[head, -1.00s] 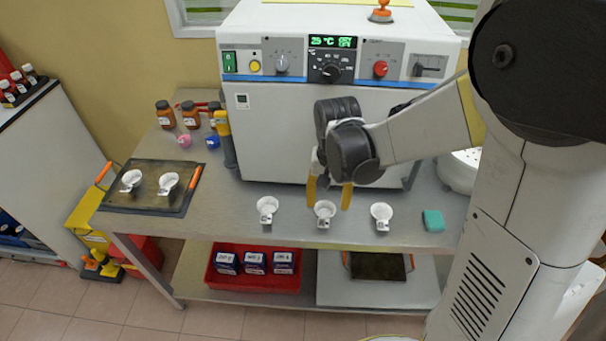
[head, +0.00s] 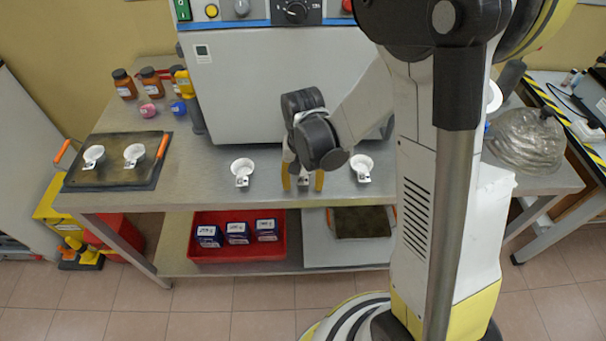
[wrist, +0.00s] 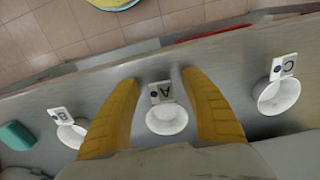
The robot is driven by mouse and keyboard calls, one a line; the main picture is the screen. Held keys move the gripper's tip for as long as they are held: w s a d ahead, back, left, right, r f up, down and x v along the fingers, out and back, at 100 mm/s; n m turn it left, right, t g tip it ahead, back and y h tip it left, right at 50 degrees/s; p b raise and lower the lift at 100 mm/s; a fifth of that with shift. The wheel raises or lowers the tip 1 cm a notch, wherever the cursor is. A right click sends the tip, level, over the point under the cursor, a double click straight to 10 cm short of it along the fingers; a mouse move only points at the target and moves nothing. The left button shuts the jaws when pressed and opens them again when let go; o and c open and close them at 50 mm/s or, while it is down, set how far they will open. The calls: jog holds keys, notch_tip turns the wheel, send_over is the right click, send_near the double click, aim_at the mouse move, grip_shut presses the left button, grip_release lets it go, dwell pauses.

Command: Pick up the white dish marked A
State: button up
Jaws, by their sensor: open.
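The white dish marked A (wrist: 167,119) stands on the metal table in the wrist view, its tag with the letter A toward the top. My gripper (wrist: 160,90) is open, with one yellow finger on each side of this dish; I cannot tell whether they touch it. In the head view my gripper (head: 302,183) is over the table's front part, and the dish is mostly hidden behind it, with only its tag (head: 303,181) showing between the fingers.
The dish marked C (wrist: 278,96) and the dish marked B (wrist: 70,134) stand on either side. A teal block (wrist: 16,136) lies beyond B. Two more white dishes stand on a dark tray (head: 115,176). A large white oven (head: 270,95) stands behind my gripper.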

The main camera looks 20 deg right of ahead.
jog(key=shift+r, duration=0.1)
grip_shut()
